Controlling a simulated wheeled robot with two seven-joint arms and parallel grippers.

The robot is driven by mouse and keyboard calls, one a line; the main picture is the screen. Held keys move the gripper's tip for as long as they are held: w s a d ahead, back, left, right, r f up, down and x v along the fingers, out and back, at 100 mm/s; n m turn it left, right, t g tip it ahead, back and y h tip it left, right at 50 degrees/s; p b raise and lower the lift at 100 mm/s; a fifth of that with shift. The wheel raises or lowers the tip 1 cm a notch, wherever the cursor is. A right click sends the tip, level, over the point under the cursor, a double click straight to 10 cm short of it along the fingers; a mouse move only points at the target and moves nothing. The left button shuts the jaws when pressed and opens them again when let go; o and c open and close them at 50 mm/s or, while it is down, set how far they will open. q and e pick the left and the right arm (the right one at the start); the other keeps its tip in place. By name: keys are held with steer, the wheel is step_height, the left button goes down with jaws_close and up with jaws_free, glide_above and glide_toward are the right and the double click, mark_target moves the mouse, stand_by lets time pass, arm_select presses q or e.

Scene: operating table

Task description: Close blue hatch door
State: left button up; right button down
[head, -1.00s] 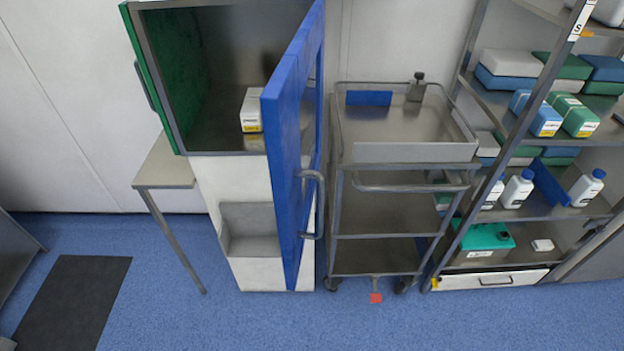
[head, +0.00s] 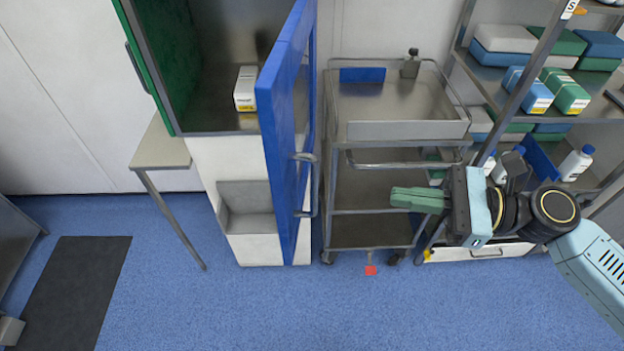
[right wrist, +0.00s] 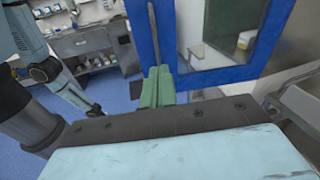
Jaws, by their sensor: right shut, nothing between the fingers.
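The blue hatch door (head: 284,130) stands open in the head view, swung out toward me from the right side of the hatch. Its grey bar handle (head: 310,185) is on the face turned to the right. My right gripper (head: 394,198) has green fingers, shut and empty. It is to the right of the door, apart from it, in front of the metal cart. In the right wrist view the gripper (right wrist: 156,72) points toward the blue door frame (right wrist: 215,76), with the door's window beside it. My left gripper is not in view.
A white box (head: 245,89) sits inside the hatch opening. A metal cart (head: 400,130) stands right of the door, and a shelf rack with boxes and bottles (head: 545,35) stands farther right. A small side table (head: 158,150) is at left. The blue floor (head: 230,310) in front is clear.

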step_height(320, 180, up, 3)
steer(key=s+a+g+y, duration=0.1)
steer(key=s, duration=0.1)
steer(key=p, duration=0.3)
glide_toward(286, 185)
steer(key=a, duration=0.3)
steer(key=w+a, duration=0.1)
steer(key=a, duration=0.2)
steer(key=shift+w+a+f, duration=0.15)
steer(key=shift+w+a, duration=0.05)
steer(key=shift+a, duration=0.15)
